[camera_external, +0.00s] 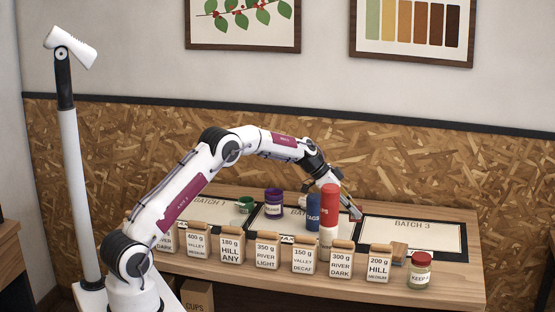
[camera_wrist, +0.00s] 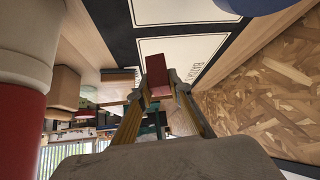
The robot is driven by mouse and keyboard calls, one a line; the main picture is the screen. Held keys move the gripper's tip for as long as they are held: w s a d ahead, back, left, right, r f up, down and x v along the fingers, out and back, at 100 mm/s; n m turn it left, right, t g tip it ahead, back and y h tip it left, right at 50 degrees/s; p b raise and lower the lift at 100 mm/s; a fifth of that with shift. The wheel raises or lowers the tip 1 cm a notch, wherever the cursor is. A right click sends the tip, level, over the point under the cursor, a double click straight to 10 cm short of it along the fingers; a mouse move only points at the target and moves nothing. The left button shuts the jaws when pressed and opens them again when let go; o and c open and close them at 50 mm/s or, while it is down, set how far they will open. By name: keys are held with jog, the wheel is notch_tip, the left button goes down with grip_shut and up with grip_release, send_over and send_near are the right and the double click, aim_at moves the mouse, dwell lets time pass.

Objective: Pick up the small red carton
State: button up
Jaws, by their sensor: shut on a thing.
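The small red carton (camera_wrist: 157,72) is between my two fingertips in the wrist view, its red-brown faces showing beyond them. In the external view only a bit of the carton (camera_external: 355,214) shows, at the right of the tall red-and-white container. My gripper (camera_external: 345,204) points down at the border between the BATCH 2 and BATCH 3 mats. In the wrist view my gripper (camera_wrist: 160,92) is shut on the carton. I cannot tell whether the carton touches the table.
A tall red-and-white container (camera_external: 329,205) and a blue container (camera_external: 313,212) stand close on the left of my gripper. A purple jar (camera_external: 273,204) and a green jar (camera_external: 245,205) are farther left. Labelled jars (camera_external: 303,257) line the front edge.

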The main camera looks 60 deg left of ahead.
aim_at(361, 207)
jog(key=shift+r, duration=1.55)
